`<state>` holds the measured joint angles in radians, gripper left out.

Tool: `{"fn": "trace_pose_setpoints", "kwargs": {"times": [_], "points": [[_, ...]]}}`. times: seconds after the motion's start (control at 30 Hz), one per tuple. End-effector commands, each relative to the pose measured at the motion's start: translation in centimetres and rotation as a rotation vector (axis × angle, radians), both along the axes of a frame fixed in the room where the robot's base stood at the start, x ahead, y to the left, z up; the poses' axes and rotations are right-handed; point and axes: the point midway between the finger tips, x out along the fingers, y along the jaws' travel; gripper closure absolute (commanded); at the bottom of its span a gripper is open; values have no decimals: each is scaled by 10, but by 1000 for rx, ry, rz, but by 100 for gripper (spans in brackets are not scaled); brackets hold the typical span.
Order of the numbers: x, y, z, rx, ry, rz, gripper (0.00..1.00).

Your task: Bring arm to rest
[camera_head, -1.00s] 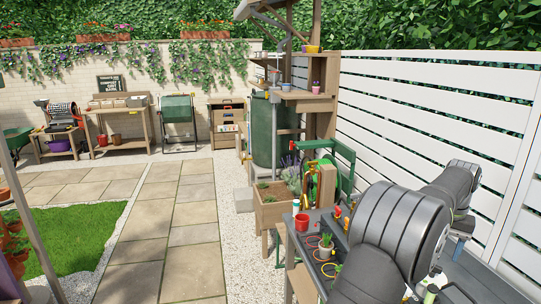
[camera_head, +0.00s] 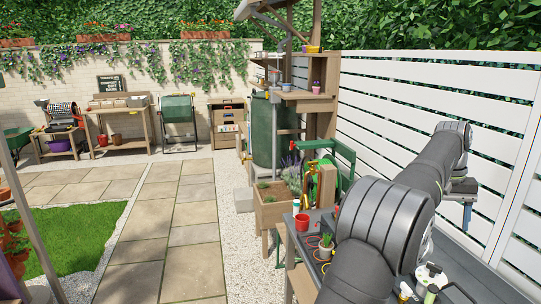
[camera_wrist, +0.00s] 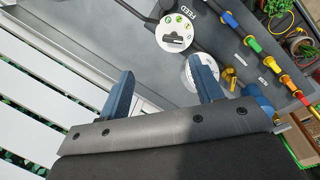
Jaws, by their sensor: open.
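My arm reaches across the right side of the head view, in front of the white fence and above the grey workbench (camera_head: 470,268). My gripper (camera_head: 467,217) hangs at its far end, with its blue fingers pointing down. In the wrist view my gripper (camera_wrist: 163,84) shows two blue fingers spread apart with nothing between them. The fingers are above the grey bench top (camera_wrist: 110,38). A white round lid (camera_wrist: 176,34) with green and dark marks lies beyond the fingertips. A second pale round thing (camera_wrist: 200,72) is partly hidden behind the right finger.
The white slatted fence (camera_head: 420,100) runs close along the right. A red pot (camera_head: 302,222) and a small green plant (camera_head: 326,241) stand on the bench, the plant partly behind my arm. Coloured fittings (camera_wrist: 250,43) line the bench. The paved path (camera_head: 160,240) is clear.

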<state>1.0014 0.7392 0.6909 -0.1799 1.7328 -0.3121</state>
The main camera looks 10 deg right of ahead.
Motion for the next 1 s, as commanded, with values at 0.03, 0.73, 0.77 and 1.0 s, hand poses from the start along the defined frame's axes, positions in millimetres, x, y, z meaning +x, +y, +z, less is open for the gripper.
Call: {"fn": "trace_pose_setpoints", "kwargs": {"times": [0.03,0.73,0.77,1.0], "points": [[1,3,-6,-8,32,34,40],[-4,20,-51,-102,378,413,40],[-4,20,-51,-102,380,415,40],[-4,20,-51,-102,380,415,40]]}}
